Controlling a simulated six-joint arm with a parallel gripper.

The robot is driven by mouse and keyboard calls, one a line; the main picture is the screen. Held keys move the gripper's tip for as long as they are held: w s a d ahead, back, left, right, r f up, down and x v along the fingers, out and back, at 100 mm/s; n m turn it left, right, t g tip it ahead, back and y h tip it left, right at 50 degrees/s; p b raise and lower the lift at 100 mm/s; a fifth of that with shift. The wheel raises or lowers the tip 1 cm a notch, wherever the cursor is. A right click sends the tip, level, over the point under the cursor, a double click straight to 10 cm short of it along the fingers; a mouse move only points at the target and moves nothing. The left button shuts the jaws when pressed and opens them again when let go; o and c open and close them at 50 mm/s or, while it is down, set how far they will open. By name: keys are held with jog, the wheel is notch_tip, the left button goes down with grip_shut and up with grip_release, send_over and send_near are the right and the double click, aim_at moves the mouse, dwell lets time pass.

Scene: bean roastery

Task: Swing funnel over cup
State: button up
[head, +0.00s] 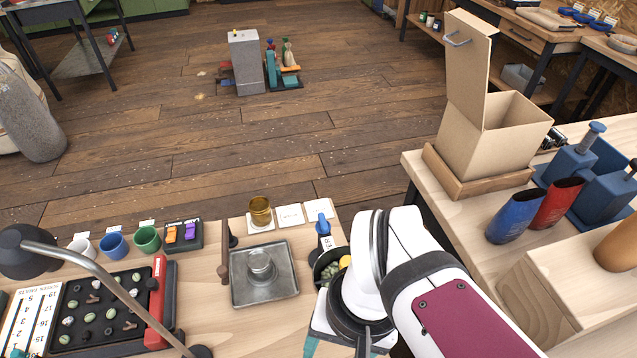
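A small metal cup (261,265) stands in a square grey metal tray (284,285) on the near bench. A brown post with a short arm (225,262) stands at the tray's left edge. A gold cup-like vessel (261,212) sits on a white square behind the tray. I cannot tell for sure which of these is the funnel. My gripper (340,343) is at the bottom of the view, right of the tray and apart from the metal cup. My own wrist mostly hides it, and its opening does not show.
Left of the tray are coloured cups (147,239), a black board of beans (100,310) and a bent lamp (80,255). A dark bin of green pieces (326,266) stands between tray and wrist. Right, another bench holds a cardboard box (490,135) and bags.

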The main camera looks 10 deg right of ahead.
jog(key=w+r, duration=0.1)
jog(key=w, duration=0.2)
jog(key=w+d+r+n, duration=0.1)
jog(key=w+r, duration=0.1)
jog(key=w, duration=0.2)
jog(key=w+d+r+n, duration=0.1)
jog(key=w+r, duration=0.1)
jog(key=w, duration=0.2)
jog(key=shift+w+r+h, duration=0.2)
jog(key=shift+r+h, duration=0.05)
jog(key=shift+h, duration=0.05)
jog(key=shift+c, duration=0.8)
jog(key=n+h, duration=0.1)
jog(key=n, duration=0.2)
send_near(323, 220)
notch_tip(323, 220, down, 9)
jog(key=shift+s+a+r, duration=0.1)
jog(key=shift+r, duration=0.05)
grip_shut()
